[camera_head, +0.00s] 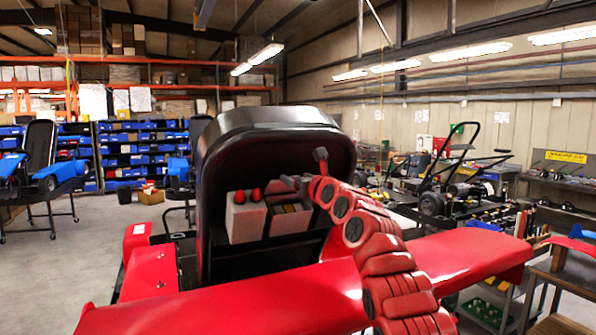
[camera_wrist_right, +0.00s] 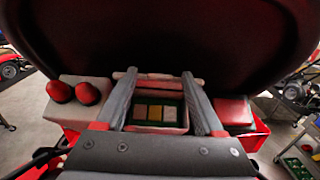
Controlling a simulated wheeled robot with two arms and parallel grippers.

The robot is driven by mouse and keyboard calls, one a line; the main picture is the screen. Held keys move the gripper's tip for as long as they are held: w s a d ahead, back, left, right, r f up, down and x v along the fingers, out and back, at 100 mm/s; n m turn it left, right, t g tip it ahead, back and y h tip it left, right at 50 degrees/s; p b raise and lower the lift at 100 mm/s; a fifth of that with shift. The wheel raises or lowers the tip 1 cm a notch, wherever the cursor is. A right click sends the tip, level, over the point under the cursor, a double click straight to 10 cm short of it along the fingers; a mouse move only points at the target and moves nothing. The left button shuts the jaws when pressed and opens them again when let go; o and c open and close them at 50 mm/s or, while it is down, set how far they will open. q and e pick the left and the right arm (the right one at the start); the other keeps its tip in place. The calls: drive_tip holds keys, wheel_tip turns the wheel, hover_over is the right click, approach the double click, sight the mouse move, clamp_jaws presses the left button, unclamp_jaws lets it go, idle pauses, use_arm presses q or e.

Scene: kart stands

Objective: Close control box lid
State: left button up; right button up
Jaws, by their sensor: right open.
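The control box (camera_head: 290,218) is pale with a red rim and sits in a black recess of the kart. In the right wrist view, the control box (camera_wrist_right: 158,128) is open at the top, with green and yellowish blocks inside. A bar that looks like its lid's edge (camera_wrist_right: 158,77) runs along its far side. My right gripper (camera_wrist_right: 161,80) is open, its two grey fingers reaching over the box on either side. I cannot tell whether they touch the lid. In the head view the red right arm partly hides the gripper. My left gripper is not in view.
A pale box with two red buttons (camera_head: 246,215) stands left of the control box. A black curved shell (camera_head: 270,125) rises around both. A wide red panel (camera_head: 250,300) crosses the front. Another kart on a stand (camera_head: 455,180) is at the right.

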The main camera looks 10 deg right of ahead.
drive_tip(key=shift+c, duration=0.3)
clamp_jaws()
idle(1.2)
